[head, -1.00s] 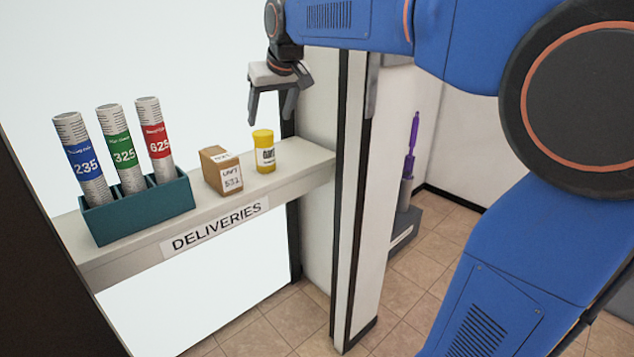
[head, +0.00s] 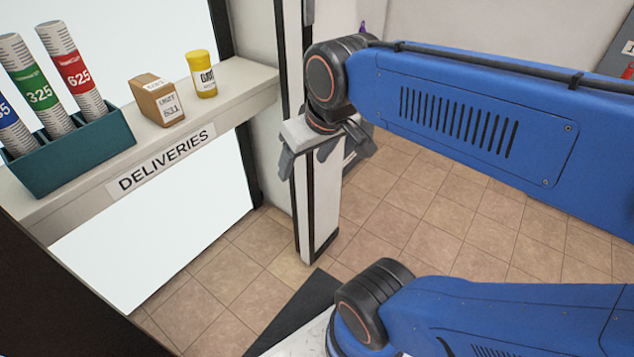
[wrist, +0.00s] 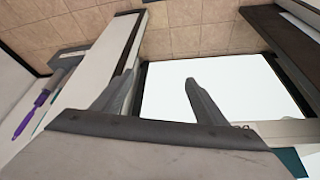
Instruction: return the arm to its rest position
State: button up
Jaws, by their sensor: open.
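My gripper (head: 318,165) hangs from my blue arm near the middle of the head view, fingers pointing down. It is to the right of the deliveries shelf and in front of a white post. Its fingers are apart with nothing between them. In the wrist view my gripper (wrist: 151,90) also shows open and empty, with the floor, a bright white panel and the post beyond it.
The deliveries shelf (head: 62,190) holds a teal rack (head: 75,158) of labelled tubes, a brown box (head: 157,100) and a yellow bottle (head: 202,75). The white post (head: 318,215) stands behind my gripper. Tiled floor (head: 430,205) lies open to the right.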

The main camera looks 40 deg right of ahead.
jog(key=s+f, duration=0.3)
jog(key=s, duration=0.1)
jog(key=shift+d+f, duration=0.2)
jog(key=shift+f, duration=0.15)
jog(key=shift+w, duration=0.1)
jog(key=shift+c, duration=0.2)
